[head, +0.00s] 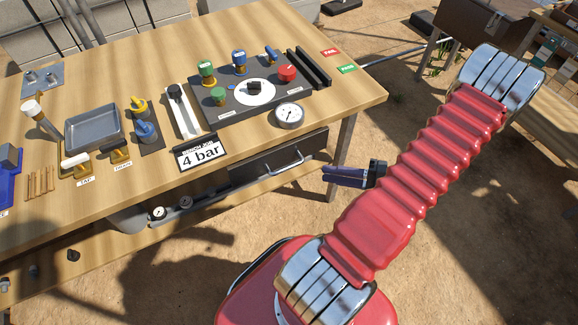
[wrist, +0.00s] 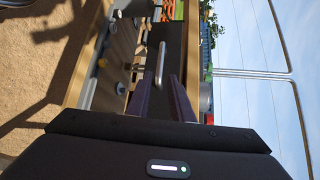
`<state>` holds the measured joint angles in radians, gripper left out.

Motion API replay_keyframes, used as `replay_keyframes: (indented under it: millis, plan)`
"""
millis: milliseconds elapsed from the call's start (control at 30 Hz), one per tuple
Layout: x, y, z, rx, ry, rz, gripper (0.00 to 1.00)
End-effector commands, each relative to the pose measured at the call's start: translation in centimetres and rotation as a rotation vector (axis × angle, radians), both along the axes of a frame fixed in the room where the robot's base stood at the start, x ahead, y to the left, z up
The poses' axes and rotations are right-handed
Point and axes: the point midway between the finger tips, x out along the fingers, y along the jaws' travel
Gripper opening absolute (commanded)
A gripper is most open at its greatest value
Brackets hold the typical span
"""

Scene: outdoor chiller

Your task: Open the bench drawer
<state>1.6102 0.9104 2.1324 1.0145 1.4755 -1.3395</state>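The bench drawer has a dark front (head: 248,173) under the front edge of the wooden bench, and it looks shut. A metal bar handle (head: 284,167) stands out from it. My gripper (head: 324,174) is to the right of the handle in the head view, its dark blue fingers pointing left towards it, with a small gap between. In the wrist view, my gripper (wrist: 163,78) is open, with two separate fingers and nothing gripped. The handle (wrist: 161,62) shows as an upright bar between the fingertips in the picture. Its exact depth relative to them is unclear.
The bench top (head: 225,28) carries a control panel with coloured knobs, a round gauge (head: 289,115), a "4 bar" sign (head: 200,153) and a grey tray (head: 93,127). A bench leg (head: 342,150) stands behind my gripper. Sandy ground in front of the bench is clear.

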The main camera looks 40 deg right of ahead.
Motion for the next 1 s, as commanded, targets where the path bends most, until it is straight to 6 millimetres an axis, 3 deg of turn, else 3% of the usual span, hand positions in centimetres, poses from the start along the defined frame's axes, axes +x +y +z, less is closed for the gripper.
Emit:
replay_keyframes:
  millis: [367,1000]
  plan:
    - [0.7,0.4,-0.1,0.0,0.001,0.005,0.2]
    - [7.6,4.4,-1.2,0.0,0.001,0.007,0.2]
